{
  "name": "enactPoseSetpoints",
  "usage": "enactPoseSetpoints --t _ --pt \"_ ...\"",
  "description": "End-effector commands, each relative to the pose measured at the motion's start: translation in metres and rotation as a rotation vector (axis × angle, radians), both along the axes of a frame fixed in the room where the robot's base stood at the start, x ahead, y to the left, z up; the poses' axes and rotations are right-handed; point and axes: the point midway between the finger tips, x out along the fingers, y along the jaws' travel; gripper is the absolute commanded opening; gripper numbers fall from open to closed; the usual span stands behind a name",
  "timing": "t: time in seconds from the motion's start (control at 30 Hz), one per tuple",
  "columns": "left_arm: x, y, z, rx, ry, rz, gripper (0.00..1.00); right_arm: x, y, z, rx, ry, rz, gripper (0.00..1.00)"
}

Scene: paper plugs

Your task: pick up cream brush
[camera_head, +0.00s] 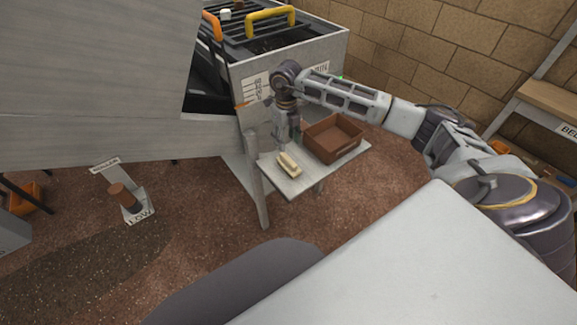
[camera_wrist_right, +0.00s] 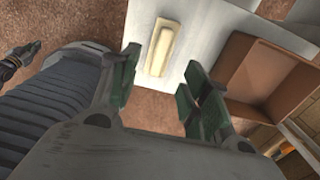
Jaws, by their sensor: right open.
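The cream brush (camera_head: 288,163) is a small pale block lying on a small light table (camera_head: 304,187), near its left end. In the right wrist view the brush (camera_wrist_right: 163,47) lies lengthwise, just beyond and between my green fingertips. My right gripper (camera_head: 288,141) points down above the brush in the head view, apart from it as far as I can tell. In the right wrist view my right gripper (camera_wrist_right: 162,65) is open and empty.
A brown open box (camera_head: 334,138) stands on the table right beside the brush, and its wall (camera_wrist_right: 235,60) shows right of my fingers. A grey cabinet (camera_head: 295,58) stands close behind the table.

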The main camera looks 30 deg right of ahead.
Motion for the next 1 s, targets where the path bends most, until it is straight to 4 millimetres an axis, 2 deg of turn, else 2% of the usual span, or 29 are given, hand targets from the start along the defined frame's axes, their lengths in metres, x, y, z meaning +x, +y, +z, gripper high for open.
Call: enactPoseSetpoints --t 0.2,0.4,0.87,1.0 --pt "0.000 -0.001 0.000 0.000 0.007 0.000 0.00 0.000 0.000 -0.030 0.001 0.000 0.001 0.46" --pt "0.007 -0.005 0.005 -0.003 0.000 -0.001 0.00 0.000 0.001 -0.050 0.002 0.000 0.002 0.46" --pt "0.008 -0.009 0.006 -0.008 0.004 0.002 0.00 0.000 0.000 -0.055 0.001 -0.001 0.001 0.46" --pt "0.006 -0.008 0.005 -0.008 0.006 0.002 0.00 -0.002 -0.001 -0.061 0.001 0.000 0.001 0.46"
